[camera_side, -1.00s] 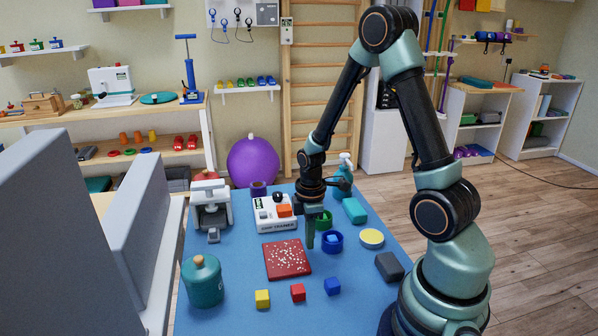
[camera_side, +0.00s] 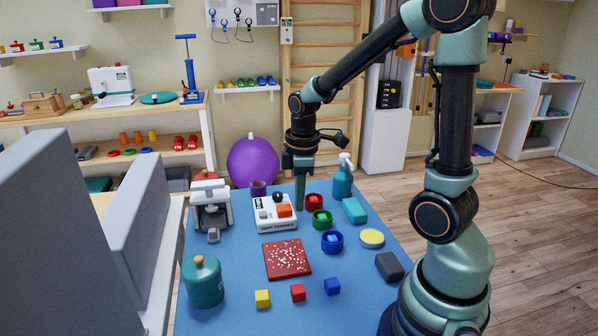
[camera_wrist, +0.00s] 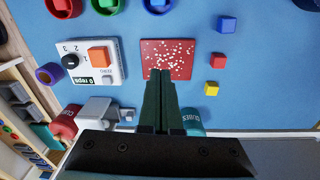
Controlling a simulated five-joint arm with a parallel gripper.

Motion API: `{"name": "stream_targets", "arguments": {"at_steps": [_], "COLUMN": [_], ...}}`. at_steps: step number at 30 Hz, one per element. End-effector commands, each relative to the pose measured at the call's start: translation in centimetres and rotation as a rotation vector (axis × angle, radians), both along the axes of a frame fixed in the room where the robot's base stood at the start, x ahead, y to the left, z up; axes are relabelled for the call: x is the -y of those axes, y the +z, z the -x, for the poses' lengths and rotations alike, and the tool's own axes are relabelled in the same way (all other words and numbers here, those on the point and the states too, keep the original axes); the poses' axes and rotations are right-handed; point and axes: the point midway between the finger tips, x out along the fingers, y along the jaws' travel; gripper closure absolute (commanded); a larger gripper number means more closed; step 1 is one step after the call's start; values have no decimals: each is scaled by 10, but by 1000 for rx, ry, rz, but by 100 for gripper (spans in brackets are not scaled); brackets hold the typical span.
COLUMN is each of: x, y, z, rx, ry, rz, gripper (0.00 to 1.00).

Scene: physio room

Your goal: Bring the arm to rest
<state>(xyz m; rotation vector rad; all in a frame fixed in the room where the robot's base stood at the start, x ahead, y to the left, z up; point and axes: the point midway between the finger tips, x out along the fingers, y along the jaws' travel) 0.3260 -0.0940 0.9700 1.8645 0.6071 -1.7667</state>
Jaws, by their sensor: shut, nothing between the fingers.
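My gripper (camera_side: 300,190) is shut and empty. In the side view it points straight down and hangs in the air over the far part of the blue mat (camera_side: 225,285), by the white grip trainer box (camera_side: 265,226). In the wrist view its closed fingers (camera_wrist: 158,80) reach toward the red speckled square (camera_wrist: 183,56). My upper arm is raised and the forearm slopes down to the left.
Red, green and blue bowls (camera_side: 332,242) stand right of the trainer box, near a spray bottle (camera_side: 342,178). Yellow, red and blue cubes (camera_side: 298,292) lie at the front. A teal jar (camera_side: 204,285) stands at left, below a white device (camera_side: 211,205).

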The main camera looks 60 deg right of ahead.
Motion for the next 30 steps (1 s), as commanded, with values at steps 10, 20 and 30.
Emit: {"name": "stream_targets", "arguments": {"at_steps": [10, 20, 30], "x": [-59, -92, -95], "y": [78, 109, 111], "z": [16, 39, 41], "rx": [267, 411, 421], "ry": [-376, -626, -657], "rz": [-54, -186, -204], "gripper": [100, 100, 100]}}
